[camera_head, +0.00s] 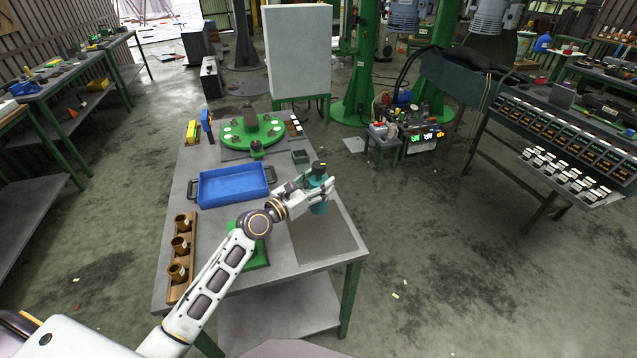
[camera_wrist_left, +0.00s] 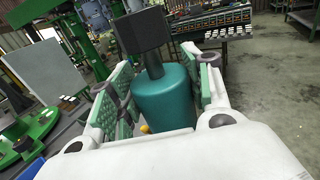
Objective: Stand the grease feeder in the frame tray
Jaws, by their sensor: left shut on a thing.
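The grease feeder looks like a teal bottle (camera_head: 319,208) with a black cap. My left gripper (camera_head: 322,190) is shut around its body and holds it roughly upright over the right side of the table. In the left wrist view the teal body (camera_wrist_left: 163,101) sits between the two green-padded fingers, with its dark, block-like top (camera_wrist_left: 140,30) above them. A blue tray with dark handles (camera_head: 232,201) lies on the table to the left of the gripper and looks empty. The feeder's lower end is partly visible; its exact height above the table cannot be told. My right gripper is out of view.
A green round fixture (camera_head: 270,136) stands at the table's far end. A wooden rack (camera_head: 188,262) with brown cups is at the left edge. A green plate (camera_head: 258,257) lies partly under my arm. A bare darker patch (camera_head: 330,246) is at the table's right front.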

